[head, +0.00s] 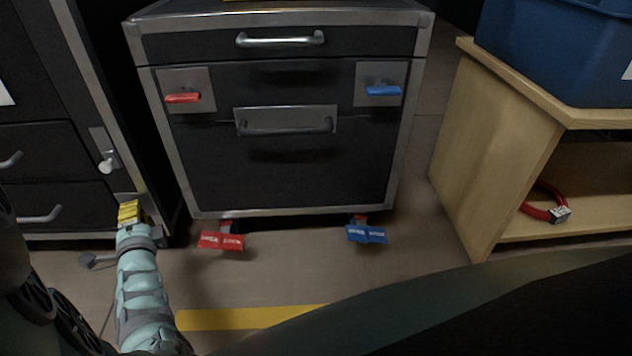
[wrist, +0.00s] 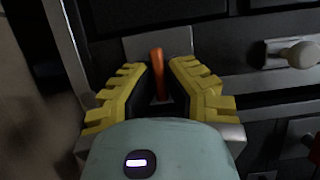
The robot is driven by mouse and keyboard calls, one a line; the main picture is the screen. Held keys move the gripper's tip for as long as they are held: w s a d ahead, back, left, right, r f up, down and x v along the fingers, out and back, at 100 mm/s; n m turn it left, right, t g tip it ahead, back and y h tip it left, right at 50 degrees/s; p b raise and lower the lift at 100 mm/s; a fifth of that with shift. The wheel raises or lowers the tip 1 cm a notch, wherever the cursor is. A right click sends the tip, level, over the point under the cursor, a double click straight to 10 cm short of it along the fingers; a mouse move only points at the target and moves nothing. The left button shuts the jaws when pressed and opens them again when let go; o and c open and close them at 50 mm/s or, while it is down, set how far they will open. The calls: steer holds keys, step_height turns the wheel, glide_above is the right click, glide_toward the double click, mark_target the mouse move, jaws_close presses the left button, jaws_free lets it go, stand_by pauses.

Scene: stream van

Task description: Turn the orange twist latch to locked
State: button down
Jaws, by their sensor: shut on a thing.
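The orange twist latch (wrist: 157,60) shows in the wrist view as a narrow upright handle on a grey plate (wrist: 175,40). It stands between the yellow fingers of my gripper (wrist: 164,75), which is shut on it. In the head view my gripper (head: 130,211) is low at the left, against the lower front of the dark left cabinet. The orange latch is hidden behind my gripper there.
A white latch (head: 107,163) sits on the left cabinet just above my gripper. The middle cabinet (head: 290,185) has a red latch (head: 182,98) and a blue latch (head: 384,91). A wooden shelf (head: 490,140) stands right.

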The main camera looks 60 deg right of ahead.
steer(key=shift+s+a+f, duration=0.1)
steer(key=shift+a+f, duration=0.05)
steer(key=shift+f, duration=0.35)
steer(key=c, duration=1.2)
jaws_free()
steer(key=shift+r, duration=0.2)
steer(key=shift+o, duration=0.7)
steer(key=shift+r, duration=0.1)
steer(key=shift+w+r, duration=0.15)
steer(key=shift+w, duration=0.1)
steer(key=v, duration=1.2)
